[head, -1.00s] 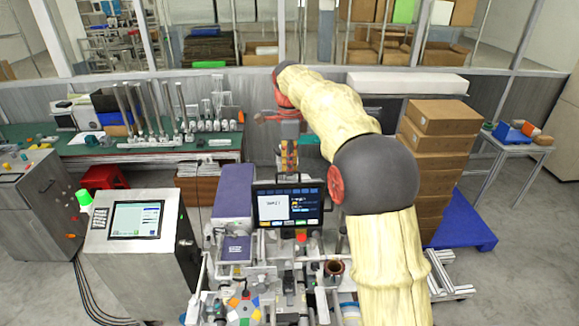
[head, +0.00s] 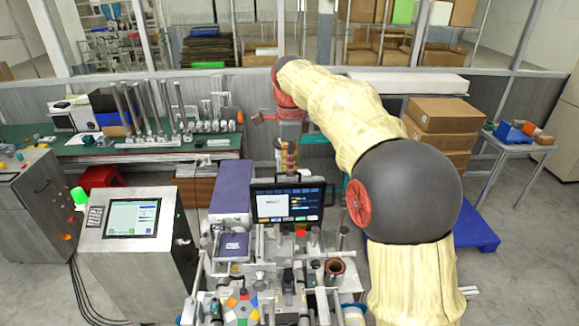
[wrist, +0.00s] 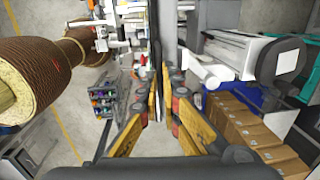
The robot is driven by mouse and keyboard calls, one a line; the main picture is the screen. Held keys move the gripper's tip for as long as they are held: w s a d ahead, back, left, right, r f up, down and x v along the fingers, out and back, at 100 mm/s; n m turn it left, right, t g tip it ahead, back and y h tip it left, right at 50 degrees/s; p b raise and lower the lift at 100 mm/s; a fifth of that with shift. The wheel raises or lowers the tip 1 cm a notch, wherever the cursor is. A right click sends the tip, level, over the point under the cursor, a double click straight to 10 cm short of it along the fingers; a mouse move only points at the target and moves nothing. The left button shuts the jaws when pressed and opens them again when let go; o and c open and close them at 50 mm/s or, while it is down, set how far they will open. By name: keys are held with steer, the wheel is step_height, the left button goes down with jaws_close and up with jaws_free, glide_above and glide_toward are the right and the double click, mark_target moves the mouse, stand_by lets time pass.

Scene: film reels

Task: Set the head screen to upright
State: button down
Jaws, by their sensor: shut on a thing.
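The head screen (head: 287,206) is a black-framed monitor with a lit display, in the middle of the head view, above the machine. Its face is turned toward the head camera and looks close to upright; its exact tilt is hard to tell. My gripper (head: 289,172) points down at the screen's top edge and is shut on it. In the wrist view my gripper (wrist: 161,112) has its yellow fingers on both sides of a thin edge, with the screen seen nearly edge-on. The screen's hinge is hidden.
The machine's rails and a coloured star-shaped wheel (head: 241,308) lie below the screen. A purple box (head: 231,190) stands close on its left. A grey control cabinet (head: 132,245) is further left. Cardboard boxes (head: 443,115) stand behind my arm on the right.

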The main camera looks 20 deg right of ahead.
steer(key=c, duration=2.1)
jaws_free()
steer(key=shift+o, duration=0.6)
step_height(320, 180, up, 12)
steer(key=s, duration=0.1)
steer(key=shift+a, duration=0.15)
steer(key=s+f+n+t+b, duration=0.2)
steer(key=s+f+n+b, duration=0.8)
steer(key=s+f, duration=0.8)
steer(key=s+f+n+t+b, duration=0.2)
steer(key=s+f+n+b, duration=0.8)
steer(key=f, duration=1.6)
steer(key=s+b, duration=0.6)
steer(key=s, duration=0.2)
steer(key=shift+s+d+t+b, duration=0.15)
steer(key=shift+d+t+b, duration=0.15)
steer(key=shift+d+b, duration=0.1)
